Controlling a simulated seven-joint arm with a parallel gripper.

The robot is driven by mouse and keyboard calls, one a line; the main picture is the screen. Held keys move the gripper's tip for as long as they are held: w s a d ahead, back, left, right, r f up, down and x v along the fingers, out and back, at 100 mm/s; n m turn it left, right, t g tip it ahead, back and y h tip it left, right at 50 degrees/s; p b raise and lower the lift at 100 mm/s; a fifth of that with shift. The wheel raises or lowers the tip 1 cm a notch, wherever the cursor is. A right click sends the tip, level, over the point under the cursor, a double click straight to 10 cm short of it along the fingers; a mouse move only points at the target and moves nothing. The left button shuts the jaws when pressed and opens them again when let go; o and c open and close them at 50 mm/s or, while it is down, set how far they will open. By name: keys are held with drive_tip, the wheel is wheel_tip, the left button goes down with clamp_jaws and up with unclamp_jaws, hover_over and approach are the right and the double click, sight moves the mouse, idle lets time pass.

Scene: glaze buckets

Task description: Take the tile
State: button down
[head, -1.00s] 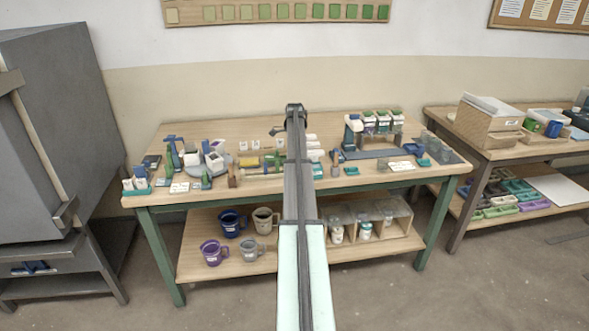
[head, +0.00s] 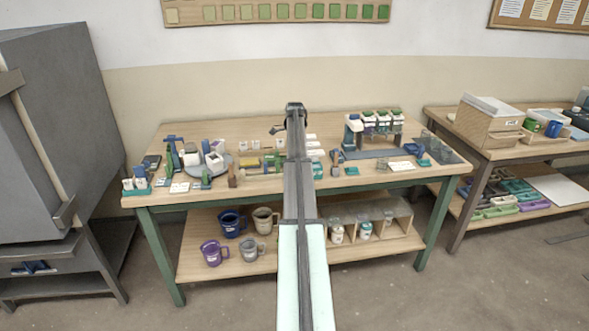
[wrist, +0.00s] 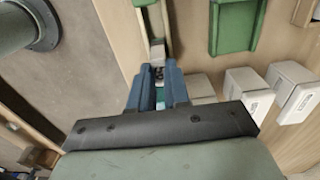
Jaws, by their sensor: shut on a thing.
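In the wrist view my gripper (wrist: 158,85) has blue fingers, closed around a small piece that shows pale grey and teal between them. I take this piece to be the tile (wrist: 160,100), but most of it is hidden by the fingers. In the head view my arm covers the gripper and whatever it holds, at the middle of the workbench.
Pale blocks, one with a label (wrist: 297,103), stand right of the fingers. A green holder (wrist: 236,22) lies beyond them. A grey-green cylinder (wrist: 22,28) stands at left. The workbench (head: 220,128) is crowded; a rack (head: 384,123) stands at its right.

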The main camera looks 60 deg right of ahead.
drive_tip(key=shift+r, duration=3.5)
